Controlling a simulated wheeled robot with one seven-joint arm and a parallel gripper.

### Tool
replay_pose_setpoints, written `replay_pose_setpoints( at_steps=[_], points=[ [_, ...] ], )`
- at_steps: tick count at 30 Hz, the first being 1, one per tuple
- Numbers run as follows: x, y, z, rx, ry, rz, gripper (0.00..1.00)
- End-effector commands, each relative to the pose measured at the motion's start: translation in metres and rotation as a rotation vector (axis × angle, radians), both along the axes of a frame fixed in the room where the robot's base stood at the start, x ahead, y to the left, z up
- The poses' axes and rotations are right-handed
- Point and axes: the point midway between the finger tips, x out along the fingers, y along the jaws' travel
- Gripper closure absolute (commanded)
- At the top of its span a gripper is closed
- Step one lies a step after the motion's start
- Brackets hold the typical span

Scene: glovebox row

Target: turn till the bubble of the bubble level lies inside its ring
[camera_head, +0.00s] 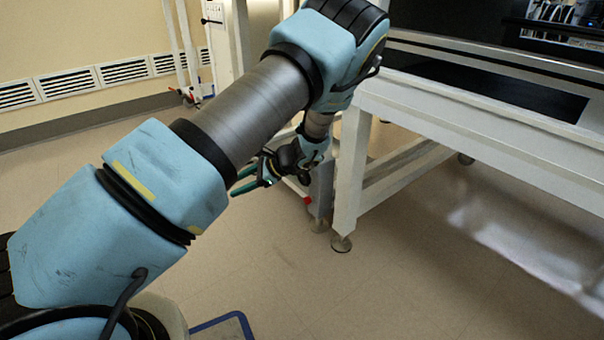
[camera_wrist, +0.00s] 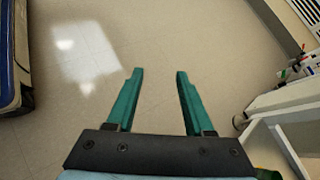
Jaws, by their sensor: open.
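No bubble level shows in either view. My gripper (camera_wrist: 159,75) is open and empty in the wrist view, its two green fingers apart over bare floor. In the head view my gripper (camera_head: 250,181) hangs low beside the leg of a white bench (camera_head: 352,165), partly behind my own arm. I cannot tell from these frames where the bubble level is.
The white bench with a dark top (camera_head: 480,80) stands at the right on footed legs. Wall vents (camera_head: 70,84) and pipes (camera_head: 180,50) are at the back left. The tiled floor (camera_head: 400,290) in front is clear. A blue-edged thing (camera_wrist: 14,60) stands at the left.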

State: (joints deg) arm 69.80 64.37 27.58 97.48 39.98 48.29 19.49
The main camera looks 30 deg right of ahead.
Motion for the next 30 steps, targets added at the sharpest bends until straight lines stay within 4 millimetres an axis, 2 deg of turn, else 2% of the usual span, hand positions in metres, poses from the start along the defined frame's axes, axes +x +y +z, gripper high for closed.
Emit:
replay_pose_setpoints(
  at_steps=[1, 5, 6, 9, 13, 16, 20, 23, 30],
  points=[
    [-0.001, -0.028, -0.012, 0.082, -0.022, -0.11, 0.47],
    [-0.008, -0.1, -0.027, 0.282, -0.103, -0.374, 0.47],
    [-0.014, -0.123, -0.031, 0.338, -0.132, -0.45, 0.47],
    [-0.033, -0.173, -0.039, 0.459, -0.204, -0.614, 0.47],
    [-0.057, -0.218, -0.046, 0.564, -0.279, -0.754, 0.47],
    [-0.067, -0.235, -0.048, 0.602, -0.311, -0.806, 0.47],
    [-0.065, -0.239, -0.049, 0.613, -0.32, -0.821, 0.47],
    [-0.051, -0.235, -0.05, 0.613, -0.319, -0.818, 0.47],
    [-0.007, -0.226, -0.051, 0.611, -0.317, -0.815, 0.47]
  ],
)
